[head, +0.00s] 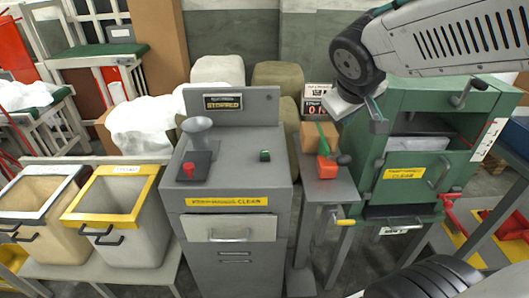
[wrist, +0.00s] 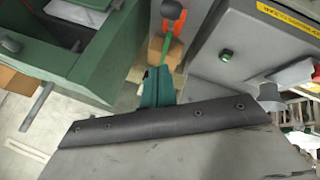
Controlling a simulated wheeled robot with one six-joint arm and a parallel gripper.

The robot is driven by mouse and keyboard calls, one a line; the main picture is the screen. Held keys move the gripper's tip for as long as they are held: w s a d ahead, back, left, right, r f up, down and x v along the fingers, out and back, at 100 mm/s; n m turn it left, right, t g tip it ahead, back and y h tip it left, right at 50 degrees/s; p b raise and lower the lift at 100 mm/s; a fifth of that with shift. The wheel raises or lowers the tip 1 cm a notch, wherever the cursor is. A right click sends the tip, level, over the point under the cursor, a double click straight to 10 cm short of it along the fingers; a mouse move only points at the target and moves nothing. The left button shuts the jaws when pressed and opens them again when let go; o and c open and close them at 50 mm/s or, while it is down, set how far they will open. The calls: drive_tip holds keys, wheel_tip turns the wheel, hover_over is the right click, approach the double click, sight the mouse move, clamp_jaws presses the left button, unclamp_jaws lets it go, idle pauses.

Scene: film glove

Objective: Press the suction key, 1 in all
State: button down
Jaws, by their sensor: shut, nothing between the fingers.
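A grey cabinet (head: 230,222) stands in the middle of the head view. On its top are a dark green key (head: 265,156) at the right and a red knob (head: 188,168) on a dark plate at the left. I cannot read a label saying which is the suction key. The green key also shows in the wrist view (wrist: 225,55).
A grey funnel (head: 199,130) rises behind the red knob. A narrow stand (head: 330,188) between the cabinets holds an orange tool (head: 327,168) and a cardboard block (head: 314,137).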

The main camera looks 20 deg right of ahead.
drive_tip(key=w+n+t, duration=0.3)
drive_tip(key=w+n, duration=0.1)
drive_tip(key=w, duration=0.8)
drive_tip(key=n+y, duration=0.8)
hover_over(268, 153)
wheel_tip(268, 153, down, 10)
drive_tip(key=shift+f, duration=4.35)
drive_tip(key=shift+f, duration=0.1)
drive_tip(key=shift+f, duration=0.3)
